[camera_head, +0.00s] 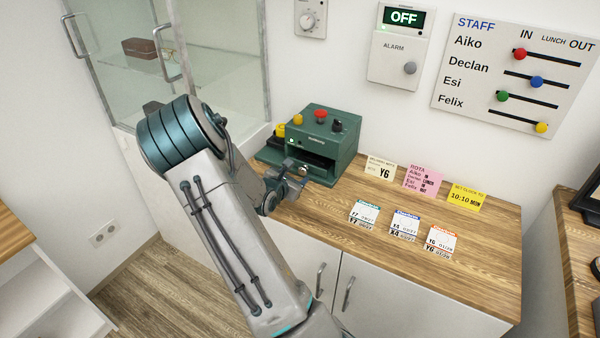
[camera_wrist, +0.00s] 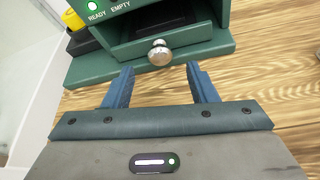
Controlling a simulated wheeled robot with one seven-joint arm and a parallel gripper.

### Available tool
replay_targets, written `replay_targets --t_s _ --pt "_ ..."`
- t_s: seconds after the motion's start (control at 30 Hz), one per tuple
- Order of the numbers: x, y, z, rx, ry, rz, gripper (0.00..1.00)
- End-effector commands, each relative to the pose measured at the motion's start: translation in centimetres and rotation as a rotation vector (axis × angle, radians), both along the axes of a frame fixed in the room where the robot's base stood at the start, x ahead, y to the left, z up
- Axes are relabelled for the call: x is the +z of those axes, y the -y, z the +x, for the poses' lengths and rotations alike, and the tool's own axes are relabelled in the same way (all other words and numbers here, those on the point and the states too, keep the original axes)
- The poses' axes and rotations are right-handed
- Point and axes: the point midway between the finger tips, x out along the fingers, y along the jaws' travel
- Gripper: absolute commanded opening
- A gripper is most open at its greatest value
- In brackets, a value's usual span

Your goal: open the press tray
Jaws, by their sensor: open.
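The green press (camera_head: 335,130) stands on the wooden counter, with a red button and a black knob on top. In the wrist view, the press tray (camera_wrist: 190,37) shows as a dark green front with a round silver knob (camera_wrist: 159,54). I cannot tell whether the tray is fully shut. My gripper (camera_wrist: 160,72) is open and empty, its two blue fingers pointing at the tray. The knob appears just beyond the fingertips, between them in the picture; no contact shows. In the head view my gripper (camera_head: 297,180) is in front of the press, partly hidden by my arm.
The press label reads READY EMPTY beside a green light. A glass-fronted cabinet (camera_head: 160,60) is at left. A box reading OFF (camera_head: 403,45) hangs on the wall.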

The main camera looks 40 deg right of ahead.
Motion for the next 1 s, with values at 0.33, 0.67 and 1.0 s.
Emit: replay_targets --t_s 0.33,0.67,1.0 --pt "-1.6 3.5 1.9 0.000 -0.001 0.000 0.52" --pt "-1.7 3.8 2.0 0.000 0.001 0.000 0.52" --pt "-1.7 3.5 2.1 0.003 0.001 0.001 0.00"
